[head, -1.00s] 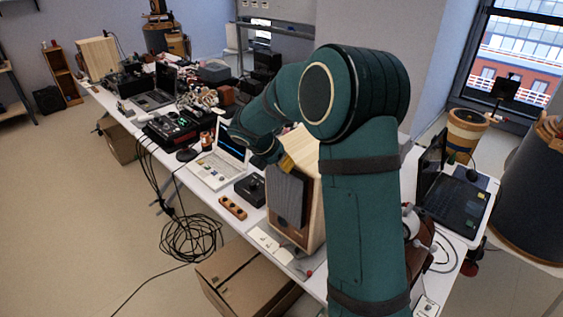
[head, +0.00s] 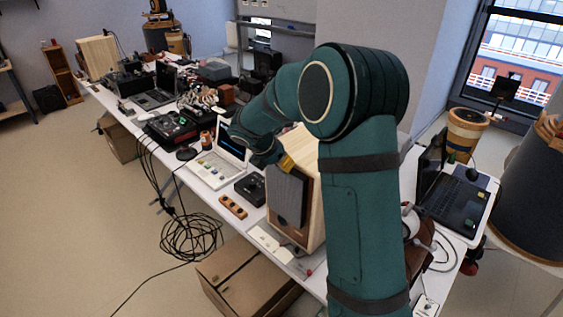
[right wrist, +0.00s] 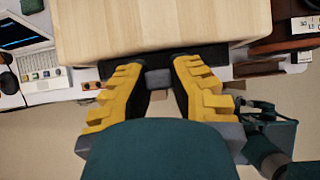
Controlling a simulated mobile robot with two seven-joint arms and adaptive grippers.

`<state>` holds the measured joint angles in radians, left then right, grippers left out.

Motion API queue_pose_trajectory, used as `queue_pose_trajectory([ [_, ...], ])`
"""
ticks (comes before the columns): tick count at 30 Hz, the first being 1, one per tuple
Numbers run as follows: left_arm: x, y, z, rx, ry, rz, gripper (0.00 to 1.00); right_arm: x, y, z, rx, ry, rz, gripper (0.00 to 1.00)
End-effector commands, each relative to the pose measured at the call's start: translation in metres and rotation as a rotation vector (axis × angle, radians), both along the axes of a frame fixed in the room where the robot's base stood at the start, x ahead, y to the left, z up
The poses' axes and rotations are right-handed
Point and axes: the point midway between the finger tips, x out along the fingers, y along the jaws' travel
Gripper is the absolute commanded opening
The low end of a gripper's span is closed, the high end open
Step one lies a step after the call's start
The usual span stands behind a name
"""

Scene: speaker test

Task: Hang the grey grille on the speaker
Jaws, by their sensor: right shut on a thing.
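The speaker is a light wooden box (head: 313,205) on the white table, partly hidden behind my right arm. Its pale top (right wrist: 160,28) fills the upper middle of the right wrist view. The grey grille (head: 288,192) is upright in front of the upper part of the speaker's front face. I cannot tell whether it touches the face. My right gripper (head: 285,162) is at the grille's top edge, pointing at the speaker. In the right wrist view its yellow fingers (right wrist: 158,78) are shut on the grille, with a small grey block between the tips.
A white laptop (head: 215,168), a black box (head: 250,189) and a wooden block with knobs (head: 233,207) stand left of the speaker. A dark laptop (head: 452,205) is to the right. Cables (head: 190,235) hang to the floor, and a cardboard box (head: 245,280) sits below the table.

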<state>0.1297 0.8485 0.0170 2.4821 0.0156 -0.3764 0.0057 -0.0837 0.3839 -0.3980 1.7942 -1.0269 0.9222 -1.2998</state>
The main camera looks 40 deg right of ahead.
Motion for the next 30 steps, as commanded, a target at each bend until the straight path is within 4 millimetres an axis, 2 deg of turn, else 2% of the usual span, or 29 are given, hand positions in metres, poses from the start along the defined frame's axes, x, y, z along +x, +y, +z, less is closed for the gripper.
queue_pose_trajectory([
  [30, 0.0, 0.0, -0.0043, 0.0, 0.0, 0.0, 0.43, 0.0, -0.0001, -0.0095, 0.0, 0.0, 0.0, 0.0],
])
